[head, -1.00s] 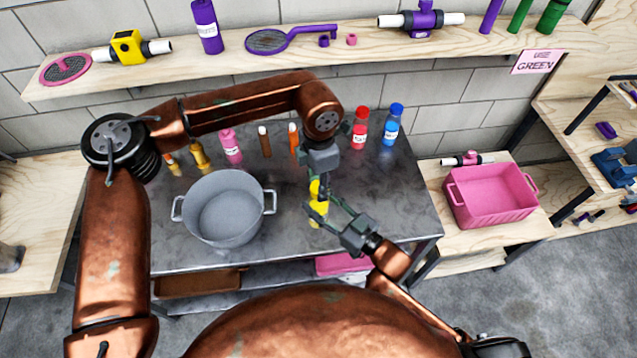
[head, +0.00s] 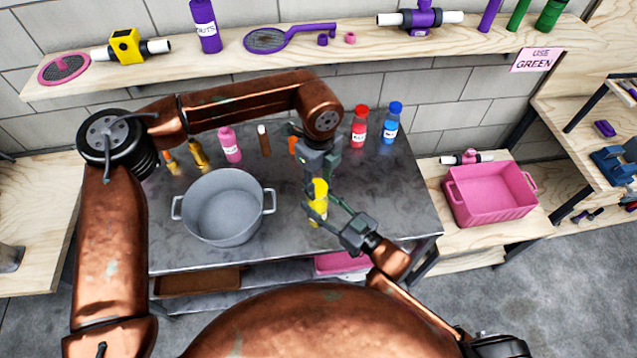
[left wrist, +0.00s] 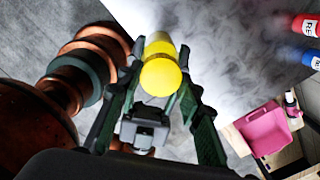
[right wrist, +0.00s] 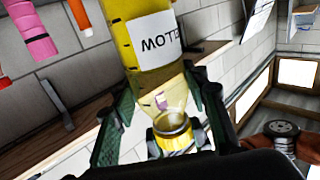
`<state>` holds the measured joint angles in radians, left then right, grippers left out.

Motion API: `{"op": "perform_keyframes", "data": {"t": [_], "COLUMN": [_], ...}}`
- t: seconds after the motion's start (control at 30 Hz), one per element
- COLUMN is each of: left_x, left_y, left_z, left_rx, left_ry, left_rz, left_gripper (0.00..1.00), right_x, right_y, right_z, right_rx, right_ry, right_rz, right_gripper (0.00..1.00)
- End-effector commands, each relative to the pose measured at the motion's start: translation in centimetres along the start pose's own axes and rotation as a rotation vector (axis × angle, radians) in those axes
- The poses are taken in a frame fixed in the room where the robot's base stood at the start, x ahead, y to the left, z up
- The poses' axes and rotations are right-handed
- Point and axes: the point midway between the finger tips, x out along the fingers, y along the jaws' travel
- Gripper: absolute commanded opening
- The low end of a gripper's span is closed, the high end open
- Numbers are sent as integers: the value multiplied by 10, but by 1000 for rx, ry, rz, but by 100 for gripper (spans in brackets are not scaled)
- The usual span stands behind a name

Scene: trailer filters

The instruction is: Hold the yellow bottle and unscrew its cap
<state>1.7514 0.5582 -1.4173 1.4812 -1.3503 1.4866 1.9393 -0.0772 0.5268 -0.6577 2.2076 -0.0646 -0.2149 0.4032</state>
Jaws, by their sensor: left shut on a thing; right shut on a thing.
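The yellow bottle (head: 318,210) is held upright above the grey table. It also shows in the right wrist view (right wrist: 150,50), translucent with a white label, neck pointing down in that picture. My right gripper (head: 325,202) is shut around its body from the right. My left gripper (head: 316,178) comes down from above, shut on the yellow cap at the bottle's top. The cap shows between its fingers in the left wrist view (left wrist: 160,76) and at the neck in the right wrist view (right wrist: 178,141). I cannot tell whether the cap has come loose from the neck.
A grey pot (head: 222,207) stands left of the bottle on the metal table (head: 390,200). Pink (head: 230,146), red (head: 359,127) and blue (head: 391,123) bottles stand at the back. A pink bin (head: 490,195) is at the right. The table right of the bottle is clear.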

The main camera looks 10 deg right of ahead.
Motion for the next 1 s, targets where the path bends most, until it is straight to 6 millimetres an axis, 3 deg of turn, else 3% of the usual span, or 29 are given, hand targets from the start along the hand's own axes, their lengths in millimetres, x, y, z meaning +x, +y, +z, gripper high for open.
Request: {"op": "perform_keyframes", "data": {"t": [0.13,1.0], "left_x": [0,-7], "left_y": [0,0], "left_z": [4,3], "left_rx": [-141,-135], "left_ry": [-7,-6], "left_rz": [1,1], "left_gripper": [4,4], "right_x": [-1,-1], "right_y": [1,3], "right_z": [-2,1], "right_rx": [-2,1], "right_ry": [4,-2], "right_rz": [0,5], "right_gripper": [0,0]}}
